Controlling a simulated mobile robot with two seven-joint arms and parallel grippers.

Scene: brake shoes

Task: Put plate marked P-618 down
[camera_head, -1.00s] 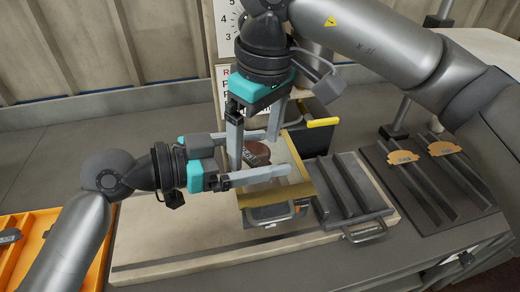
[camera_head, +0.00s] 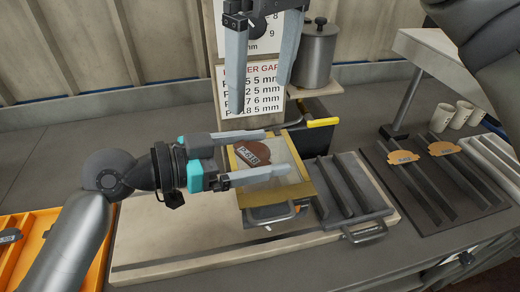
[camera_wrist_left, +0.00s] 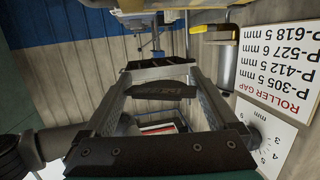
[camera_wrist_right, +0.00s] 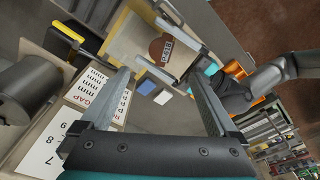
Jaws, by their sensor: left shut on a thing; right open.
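In the left wrist view the plate (camera_wrist_left: 162,90) shows as a dark edge between the fingers. In the right wrist view the plate (camera_wrist_right: 161,52) shows its label face. My right gripper (camera_head: 259,97) is open and empty above and behind the plate, in front of the sign.
A roller gap sign (camera_head: 265,95) stands behind. A dark ribbed block with a handle (camera_head: 365,232) is right of the tray. A dark rack (camera_head: 440,205) holds two orange tagged pieces. A grey canister (camera_head: 315,55) and white cups (camera_head: 455,116) stand farther back. An orange tray (camera_head: 20,245) is at left.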

